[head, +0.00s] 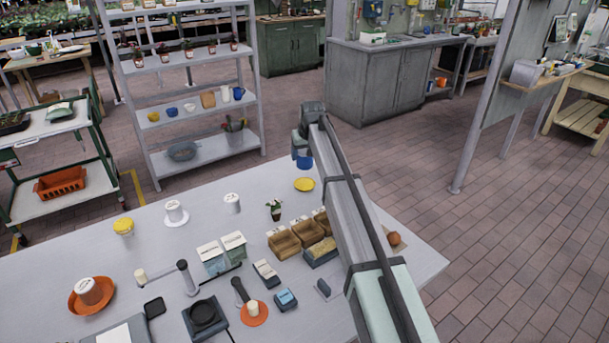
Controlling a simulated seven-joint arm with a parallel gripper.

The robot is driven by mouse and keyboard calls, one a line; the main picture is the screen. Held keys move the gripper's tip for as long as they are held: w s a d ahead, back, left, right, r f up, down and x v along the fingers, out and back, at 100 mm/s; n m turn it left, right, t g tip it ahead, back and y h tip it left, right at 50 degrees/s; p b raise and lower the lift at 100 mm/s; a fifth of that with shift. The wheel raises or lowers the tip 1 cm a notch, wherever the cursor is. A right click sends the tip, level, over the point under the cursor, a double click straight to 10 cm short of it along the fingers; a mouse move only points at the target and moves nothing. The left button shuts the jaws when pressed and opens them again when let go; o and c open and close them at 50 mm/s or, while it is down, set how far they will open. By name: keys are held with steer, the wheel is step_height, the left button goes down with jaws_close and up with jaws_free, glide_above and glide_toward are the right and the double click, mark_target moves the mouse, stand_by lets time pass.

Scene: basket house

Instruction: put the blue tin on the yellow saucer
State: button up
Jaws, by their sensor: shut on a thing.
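The blue tin (304,163) hangs at the lower end of my gripper (301,150), which is shut on it. The tin looks upright and is just behind and above the yellow saucer (304,185) in the head view. The saucer lies flat near the far edge of the white table, and its visible top is empty. A gap shows between tin and saucer, but the exact height is hard to judge. The fingertips are small and partly hidden by my arm.
A small potted plant (275,208) and wooden boxes (284,243) stand nearer than the saucer. A white tin (232,203) stands to its left.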

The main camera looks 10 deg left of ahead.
steer(key=shift+f, duration=3.85)
steer(key=shift+f, duration=0.1)
steer(key=o, duration=1.1)
steer(key=shift+o, duration=0.2)
steer(key=v, duration=1.2)
